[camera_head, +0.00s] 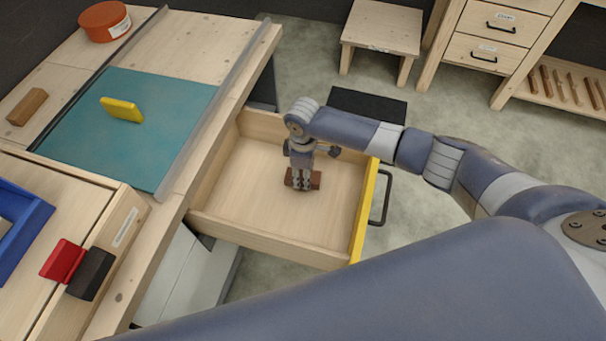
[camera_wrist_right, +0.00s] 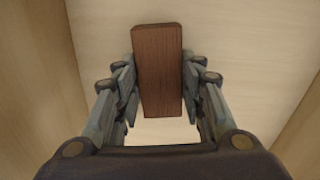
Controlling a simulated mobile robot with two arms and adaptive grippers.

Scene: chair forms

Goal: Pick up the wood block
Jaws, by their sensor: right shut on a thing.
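A dark reddish-brown wood block (camera_head: 316,181) is inside the open drawer (camera_head: 245,222), low at its floor. My right gripper (camera_head: 302,180) reaches straight down into the drawer and is shut on the block. In the right wrist view the block (camera_wrist_right: 158,65) sits lengthwise between the two fingers of the right gripper (camera_wrist_right: 160,88), with a finger against each long side. I cannot tell whether the block touches the drawer floor. My left gripper is not in view.
The drawer has wooden walls and a yellow front (camera_head: 364,210) with a dark handle. On the workbench are a teal mat (camera_head: 165,95), a yellow piece (camera_head: 122,109), a brown block (camera_head: 27,107), a round orange tin (camera_head: 104,20) and red (camera_head: 63,260) and black (camera_head: 90,273) pieces. A stool (camera_head: 382,30) stands behind.

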